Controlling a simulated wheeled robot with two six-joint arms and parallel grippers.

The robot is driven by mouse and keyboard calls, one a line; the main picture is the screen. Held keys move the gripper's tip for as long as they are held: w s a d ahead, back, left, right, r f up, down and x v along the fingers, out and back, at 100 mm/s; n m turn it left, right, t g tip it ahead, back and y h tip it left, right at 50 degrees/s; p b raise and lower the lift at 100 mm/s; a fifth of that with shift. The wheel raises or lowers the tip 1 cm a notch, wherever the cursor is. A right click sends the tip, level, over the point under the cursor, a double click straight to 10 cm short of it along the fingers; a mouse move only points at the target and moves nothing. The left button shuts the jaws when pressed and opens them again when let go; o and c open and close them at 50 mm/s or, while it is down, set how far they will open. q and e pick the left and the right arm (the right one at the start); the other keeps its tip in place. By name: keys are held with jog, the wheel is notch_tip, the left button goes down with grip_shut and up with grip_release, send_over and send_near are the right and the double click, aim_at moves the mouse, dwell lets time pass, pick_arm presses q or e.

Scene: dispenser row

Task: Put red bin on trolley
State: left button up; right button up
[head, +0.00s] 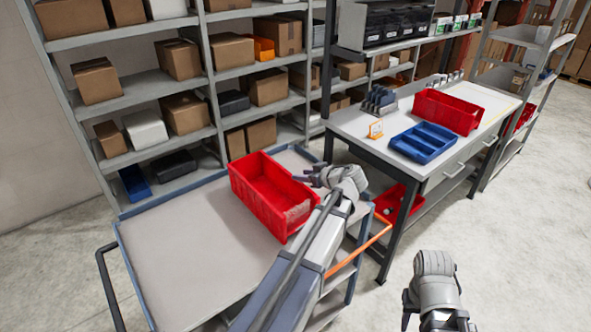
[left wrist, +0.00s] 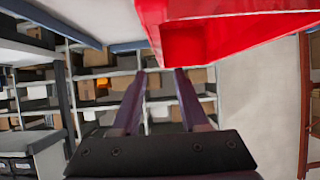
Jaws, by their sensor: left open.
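A red bin (head: 262,202) stands upright on the grey top of the trolley (head: 185,255), near its right side. It looks empty. My left gripper (head: 304,174) is at the right end of this bin, with its fingers pointing left. In the left wrist view, the fingers (left wrist: 160,73) are spread with nothing between them, and the red bin (left wrist: 230,40) fills the top of the picture, apart from the tips. A second red bin (head: 450,111) stands on the workbench. My right arm is at the lower right; its fingers cannot be made out.
The workbench (head: 485,95) also bears a blue tray (head: 424,142), a small orange sign (head: 376,129) and a dark rack (head: 379,102). Another red bin (head: 397,203) sits under it. Shelves (head: 145,90) with boxes stand behind the trolley. The trolley's left part is clear.

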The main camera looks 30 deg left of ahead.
pick_arm(q)
jog(key=p+v, duration=0.2)
jog(key=v, duration=0.3)
jog(key=shift+s+d+r, duration=0.1)
jog(key=shift+d, duration=0.05)
jog(key=s+d+f+m+g+h, duration=0.2)
jog(key=s+d+f+m+h, duration=0.3)
jog(key=s+d+m, duration=0.3)
jog(key=s+d+f+m+g+h, duration=0.2)
jog(key=s+d+f+m+h, duration=0.3)
jog(key=s+d+m, duration=0.4)
jog(key=s+d+f, duration=0.1)
jog(key=s+d, duration=0.5)
jog(key=d, duration=0.3)
jog(key=shift+d+f+g, duration=0.2)
jog(key=shift+d+g, duration=0.15)
jog(key=shift+g, duration=0.05)
